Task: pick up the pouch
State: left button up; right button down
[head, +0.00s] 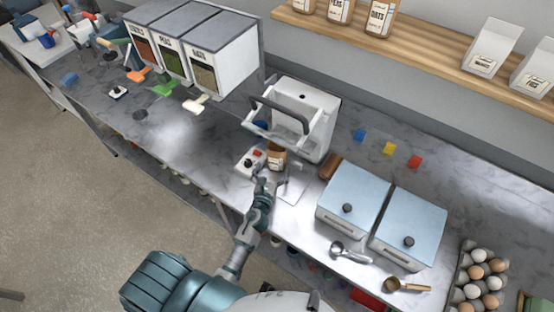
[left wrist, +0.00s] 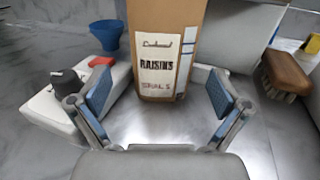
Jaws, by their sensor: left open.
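The pouch is a brown kraft bag with a white label reading RAISINS. It stands upright on the grey marbled counter in the head view (head: 277,154) and fills the upper middle of the left wrist view (left wrist: 170,28). My left gripper (head: 272,178) is just in front of it on the near side. In the left wrist view its two blue-padded fingers (left wrist: 160,88) are spread wide, one to each side of the pouch's lower part. Nothing is held between them. The pouch's top is cut off in the left wrist view. My right gripper is in neither view.
A white box with a black knob and red switch (left wrist: 52,108) is close by on the left. A blue funnel-like cup (left wrist: 106,36) and white machine (head: 315,108) stand behind. A wooden brush (left wrist: 287,72) lies to the right. Two blue-lidded bins (head: 352,200) (head: 408,228) stand further right.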

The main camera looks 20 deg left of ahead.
aim_at(275, 165)
pick_arm(q)
jog(key=w, duration=0.3)
jog(key=shift+w+a+f, duration=0.25)
jog(key=shift+w+a, duration=0.15)
jog(key=shift+w+d, duration=0.1)
jog(key=shift+w, duration=0.45)
jog(key=shift+d, duration=0.15)
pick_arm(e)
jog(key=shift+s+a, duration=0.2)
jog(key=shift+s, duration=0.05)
pick_arm(q)
jog(key=shift+s, duration=0.1)
jog(key=c, duration=1.3)
jog(key=shift+a, duration=0.2)
jog(key=shift+c, duration=0.2)
